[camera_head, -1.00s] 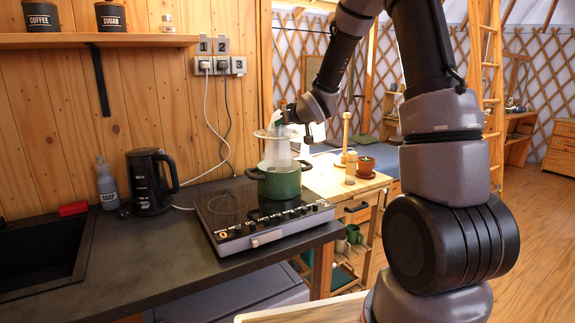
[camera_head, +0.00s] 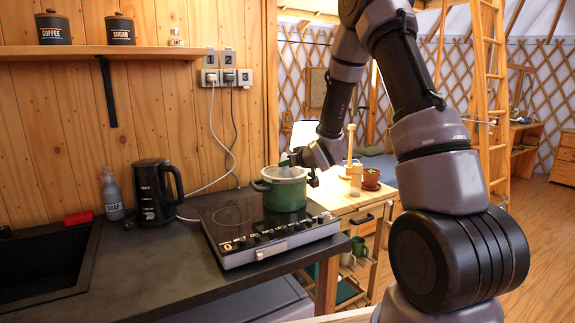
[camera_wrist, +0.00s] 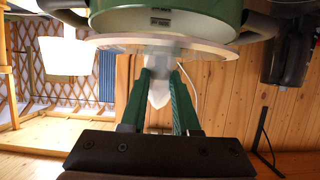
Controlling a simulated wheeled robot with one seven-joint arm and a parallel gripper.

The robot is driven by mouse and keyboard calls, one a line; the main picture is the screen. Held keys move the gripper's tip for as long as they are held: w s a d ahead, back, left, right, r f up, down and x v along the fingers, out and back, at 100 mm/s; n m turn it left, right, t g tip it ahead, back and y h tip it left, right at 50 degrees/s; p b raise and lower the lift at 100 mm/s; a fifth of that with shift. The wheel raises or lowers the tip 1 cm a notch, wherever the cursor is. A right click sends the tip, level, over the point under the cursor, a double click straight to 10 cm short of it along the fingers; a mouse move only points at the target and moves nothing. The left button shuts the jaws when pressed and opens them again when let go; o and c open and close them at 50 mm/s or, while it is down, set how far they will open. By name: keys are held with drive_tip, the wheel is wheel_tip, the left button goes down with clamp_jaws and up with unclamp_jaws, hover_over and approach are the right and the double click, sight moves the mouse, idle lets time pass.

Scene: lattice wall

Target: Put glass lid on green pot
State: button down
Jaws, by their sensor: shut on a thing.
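The green pot (camera_head: 284,191) stands on the cooktop in the head view. Its green wall and pale rim also show in the wrist view (camera_wrist: 165,20), at the top of the picture. The glass lid (camera_head: 285,173) is level at the pot's mouth in the head view. In the wrist view its pale disc (camera_wrist: 215,48) lies across the pot's rim, and I cannot tell whether it is fully seated. My gripper (camera_wrist: 160,85) has its green fingers shut on the lid's pale knob. In the head view my gripper (camera_head: 290,160) is over the pot, partly hidden by my wrist.
The cooktop (camera_head: 235,216) sits on the dark counter (camera_head: 150,250). A black kettle (camera_head: 156,192) and a soap bottle (camera_head: 114,198) stand to the left.

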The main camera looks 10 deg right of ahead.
drive_tip(key=shift+f, duration=0.15)
drive_tip(key=shift+f, duration=0.5)
drive_tip(key=c, duration=0.7)
unclamp_jaws()
drive_tip(key=shift+o, duration=0.2)
drive_tip(key=shift+r, duration=0.15)
